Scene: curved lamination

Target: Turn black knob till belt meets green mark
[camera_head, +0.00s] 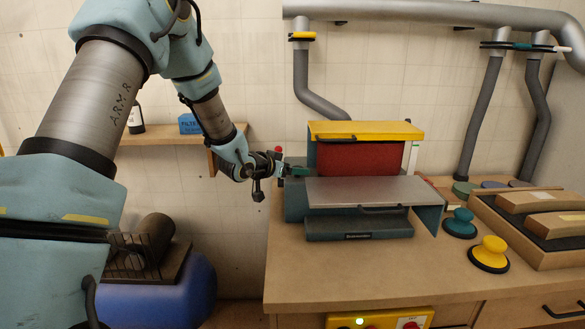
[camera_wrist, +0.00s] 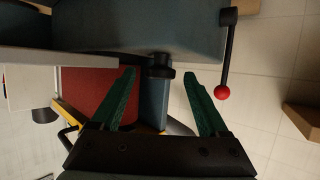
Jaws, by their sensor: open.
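The sanding machine's red belt (camera_head: 360,159) stands upright under a yellow cover in the head view. It also shows in the wrist view (camera_wrist: 88,88), left of my fingers. My gripper (camera_wrist: 161,76) has green fingers and is open and empty. The small black knob (camera_wrist: 160,63) on the machine's side lies between the fingertips, with a gap on each side. In the head view my gripper (camera_head: 289,172) is at the machine's left side and the knob is not clearly visible.
A black lever with a red ball (camera_wrist: 222,92) hangs right of my fingers in the wrist view. A grey metal table (camera_head: 360,192) sits before the belt. Teal (camera_head: 460,223) and yellow (camera_head: 490,254) round-handled blocks stand on the workbench (camera_head: 400,280). Wall pipes run behind.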

